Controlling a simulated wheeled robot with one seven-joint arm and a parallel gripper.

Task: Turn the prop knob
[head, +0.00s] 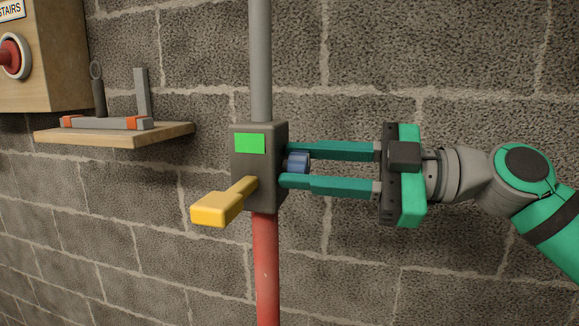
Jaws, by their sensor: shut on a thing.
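The prop knob (297,163) is a small blue ribbed knob on the right side of a dark grey box (246,174). The box is clamped around a vertical prop, with a grey tube (261,60) above and a red tube (266,270) below. A yellow lever (216,208) sticks out from the box's front, toward the lower left. A green patch (250,144) is on the box's face. My gripper (290,165) comes in level from the right, its two green fingers above and below the blue knob, shut on it. The fingertips partly hide the knob.
A wooden shelf (112,139) on the block wall at left holds a grey bar (105,123) with orange bands and other tools. Above it is a wooden box (60,60) with a red round button (10,57). The wall right of the prop is bare.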

